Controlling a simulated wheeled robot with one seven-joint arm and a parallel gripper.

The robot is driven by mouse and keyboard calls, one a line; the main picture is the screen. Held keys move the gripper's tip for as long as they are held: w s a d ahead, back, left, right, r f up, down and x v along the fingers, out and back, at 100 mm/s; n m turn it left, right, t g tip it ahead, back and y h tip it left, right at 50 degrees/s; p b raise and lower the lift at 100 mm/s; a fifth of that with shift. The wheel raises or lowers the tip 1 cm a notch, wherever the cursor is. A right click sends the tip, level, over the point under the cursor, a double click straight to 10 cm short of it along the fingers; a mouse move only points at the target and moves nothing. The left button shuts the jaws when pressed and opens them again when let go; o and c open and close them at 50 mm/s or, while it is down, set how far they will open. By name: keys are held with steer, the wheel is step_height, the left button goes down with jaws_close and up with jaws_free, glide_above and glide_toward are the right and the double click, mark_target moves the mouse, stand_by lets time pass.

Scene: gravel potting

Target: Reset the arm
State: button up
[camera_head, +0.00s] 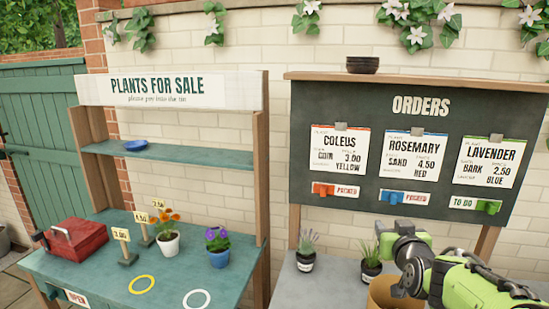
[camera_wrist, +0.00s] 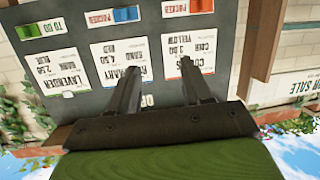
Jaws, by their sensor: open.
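My gripper (camera_wrist: 161,78) shows in the wrist view with its two dark fingers apart and nothing between them. Beyond the fingers is the dark orders board (camera_wrist: 85,98), which appears upside down in that view. In the head view my green and grey arm comes in at the lower right, in front of the potted plants below the board; I cannot make out the fingertips there.
The orders board (camera_head: 345,104) carries three cards; their tags read packed, packed and to do. A teal sales table (camera_head: 100,282) holds a red box (camera_head: 78,238), price signs and two flowerpots. A lavender pot (camera_head: 305,261) and a leafy pot (camera_head: 371,269) stand near my arm.

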steer(key=s+a+f+n+g+y+b, duration=0.1)
steer(key=s+a+f+g+b, duration=0.2)
steer(key=s+a, duration=0.75)
steer(key=s+f+g, duration=0.3)
steer(key=s, duration=0.9)
steer(key=s+a+f+g+y, duration=0.1)
steer(key=s+f+g, duration=0.2)
steer(key=s, duration=0.8)
steer(key=shift+s+a+f+g, duration=0.3)
steer(key=shift+s+f, duration=0.05)
steer(key=shift+f, duration=0.25)
